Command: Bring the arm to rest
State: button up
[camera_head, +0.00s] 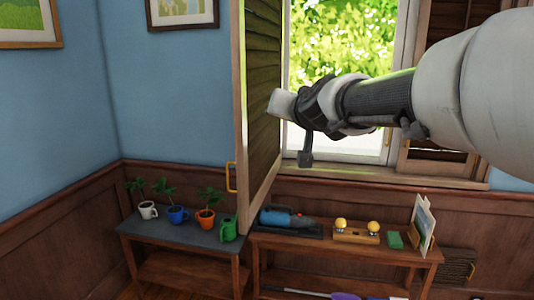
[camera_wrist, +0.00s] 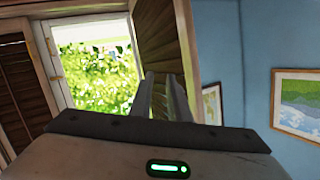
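My arm (camera_head: 377,100) reaches in from the right in the head view, held high in front of the window. Its far end is near the open wooden shutter (camera_head: 263,100); I cannot tell whether they touch. The fingers are hard to make out there. In the wrist view my gripper (camera_wrist: 158,88) shows two grey fingers with a narrow gap between them and nothing held. Behind the fingers is the slatted shutter (camera_wrist: 160,40), with the bright window (camera_wrist: 95,70) to the left.
A low table (camera_head: 160,231) holds several potted plants and a green watering can (camera_head: 228,230). A wooden shelf (camera_head: 340,249) holds a blue tool (camera_head: 285,219), yellow knobs on a block (camera_head: 356,236), a green block (camera_head: 394,240) and upright cards (camera_head: 422,222). A yellow handle (camera_head: 231,177) sticks out from the shutter.

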jog(key=s+d+f+g+h, duration=0.1)
jog(key=s+d+f+g, duration=0.2)
jog(key=s+f, duration=0.4)
jog(key=s+d+f+n+g, duration=0.1)
jog(key=s+d+f+g, duration=0.2)
jog(key=s+f, duration=0.4)
jog(key=s+d+f+g+h, duration=0.1)
jog(key=s+d+f+g, duration=0.2)
jog(key=s, duration=1.6)
notch_tip(320, 180, down, 4)
jog(key=shift+d+f+n+h, duration=0.1)
jog(key=shift+d+n+h, duration=0.2)
jog(key=shift+n, duration=0.1)
